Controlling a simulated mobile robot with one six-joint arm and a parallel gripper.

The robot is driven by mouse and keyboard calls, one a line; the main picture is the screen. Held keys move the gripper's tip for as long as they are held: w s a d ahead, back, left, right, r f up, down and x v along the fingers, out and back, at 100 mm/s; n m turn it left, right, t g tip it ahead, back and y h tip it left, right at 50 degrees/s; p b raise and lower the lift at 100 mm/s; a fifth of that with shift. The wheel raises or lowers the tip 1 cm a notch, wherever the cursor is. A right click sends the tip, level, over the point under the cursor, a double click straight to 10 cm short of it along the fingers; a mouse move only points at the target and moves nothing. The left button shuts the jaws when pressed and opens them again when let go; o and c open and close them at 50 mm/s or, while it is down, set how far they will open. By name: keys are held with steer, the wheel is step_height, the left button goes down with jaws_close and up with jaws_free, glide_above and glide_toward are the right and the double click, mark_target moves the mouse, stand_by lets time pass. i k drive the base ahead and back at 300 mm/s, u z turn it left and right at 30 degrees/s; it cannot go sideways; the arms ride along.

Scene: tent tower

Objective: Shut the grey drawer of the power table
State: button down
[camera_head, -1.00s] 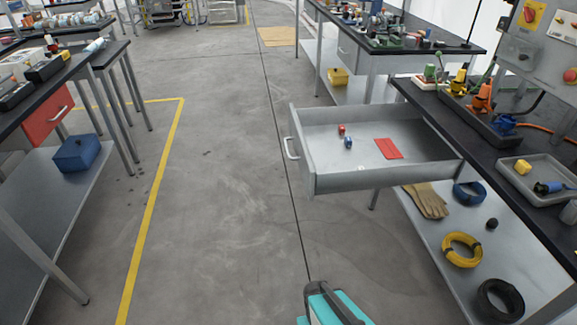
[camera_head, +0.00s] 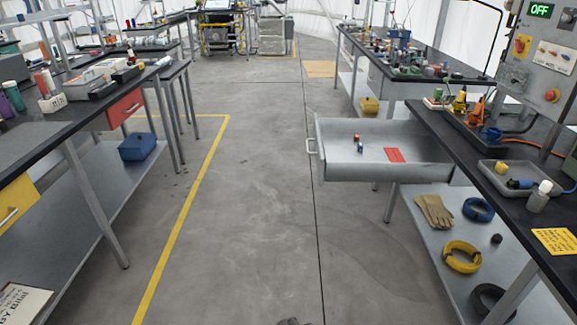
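The grey drawer (camera_head: 362,173) of the power table (camera_head: 438,118) stands pulled far out to the left into the aisle. Its handle (camera_head: 311,146) is on its left-facing front. Inside lie a small red and a small blue item (camera_head: 358,143) and a flat red piece (camera_head: 394,155). My gripper is not clearly in view; only a small dark tip, which I cannot identify, shows at the bottom edge. Nothing touches the drawer.
The aisle floor (camera_head: 240,230) is clear, with a yellow line on the left. Left benches have a red drawer (camera_head: 125,108) and a yellow drawer (camera_head: 18,205). A shelf under the power table holds gloves (camera_head: 434,211) and a yellow coil (camera_head: 461,257).

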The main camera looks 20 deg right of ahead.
mark_target(338, 160)
steer(key=u, duration=0.05)
steer(key=k, duration=0.5)
steer(key=u, duration=0.7)
steer(key=i, duration=1.7)
steer(key=z, duration=0.25)
